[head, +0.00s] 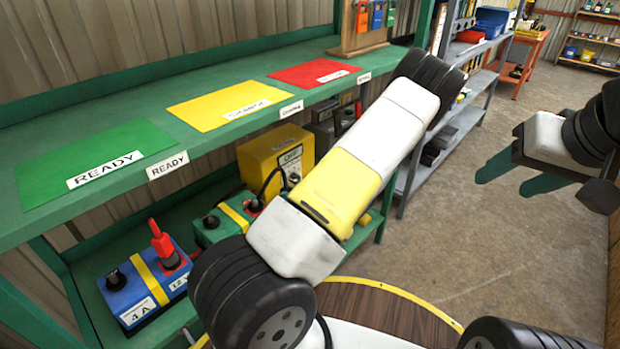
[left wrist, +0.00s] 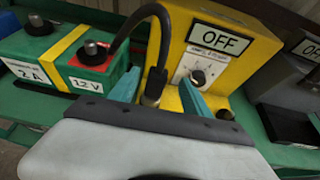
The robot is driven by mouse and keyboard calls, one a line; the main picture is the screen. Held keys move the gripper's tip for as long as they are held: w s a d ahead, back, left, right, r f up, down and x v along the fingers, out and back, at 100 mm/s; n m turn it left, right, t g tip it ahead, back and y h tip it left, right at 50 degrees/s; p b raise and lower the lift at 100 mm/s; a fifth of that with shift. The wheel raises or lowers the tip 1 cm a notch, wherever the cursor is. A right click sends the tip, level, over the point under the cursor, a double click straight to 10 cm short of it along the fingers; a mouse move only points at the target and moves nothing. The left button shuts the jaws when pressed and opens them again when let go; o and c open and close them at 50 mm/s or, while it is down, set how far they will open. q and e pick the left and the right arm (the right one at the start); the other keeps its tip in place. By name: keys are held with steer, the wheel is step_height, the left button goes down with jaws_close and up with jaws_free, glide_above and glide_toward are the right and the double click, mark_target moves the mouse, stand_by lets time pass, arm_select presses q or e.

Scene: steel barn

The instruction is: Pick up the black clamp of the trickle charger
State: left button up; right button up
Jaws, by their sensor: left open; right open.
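The yellow trickle charger (head: 262,160) stands on the lower shelf; its OFF sign and dial face my left wrist view (left wrist: 235,45). A black cable (left wrist: 128,30) arcs beside it, down to a dark grip with a brass-coloured end, which looks like the black clamp (left wrist: 156,80). In the left wrist view, the open teal fingers of my left gripper (left wrist: 160,92) are on either side of it; its lower end is hidden behind the gripper body. In the head view my own arm hides the left gripper. My right gripper (head: 513,173) is open and empty over the floor.
A green 12 V battery (left wrist: 65,55) stands left of the charger. A blue battery (head: 148,283) with a red clamp (head: 162,240) is further left. A grey unit (left wrist: 285,75) is to the right. The green upper shelf (head: 215,130) with coloured mats overhangs them.

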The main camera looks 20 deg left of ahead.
mark_target(281, 189)
arm_select(q)
steer(key=x, duration=0.8)
steer(key=shift+s+f, duration=0.15)
steer(key=shift+f, duration=0.15)
jaws_close()
